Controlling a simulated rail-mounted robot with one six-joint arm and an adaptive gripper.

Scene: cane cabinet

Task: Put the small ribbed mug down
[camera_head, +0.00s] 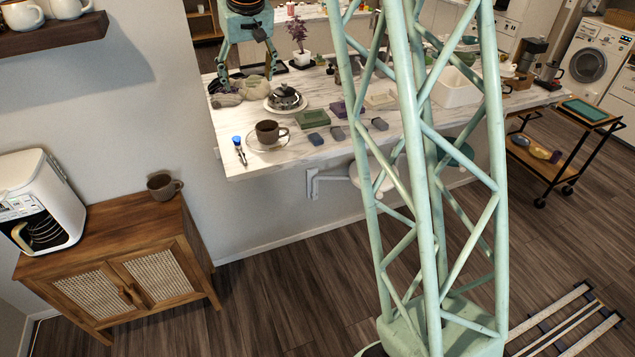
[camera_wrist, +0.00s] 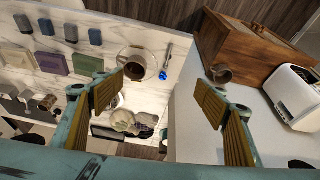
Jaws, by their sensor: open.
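The small ribbed mug (camera_head: 163,186) is brown and stands upright on top of the wooden cane cabinet (camera_head: 125,215), near its back right corner. It also shows in the wrist view (camera_wrist: 221,74), beyond the tip of the right-hand finger. My gripper (camera_head: 247,70) hangs over the far left part of the marble counter, well away from the mug. In the wrist view its two fingers (camera_wrist: 168,78) are spread wide with nothing between the pads. The cabinet shows at the upper right there (camera_wrist: 245,35).
A white coffee maker (camera_head: 38,205) stands on the cabinet left of the mug. A wall shelf (camera_head: 50,35) with white mugs is above.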

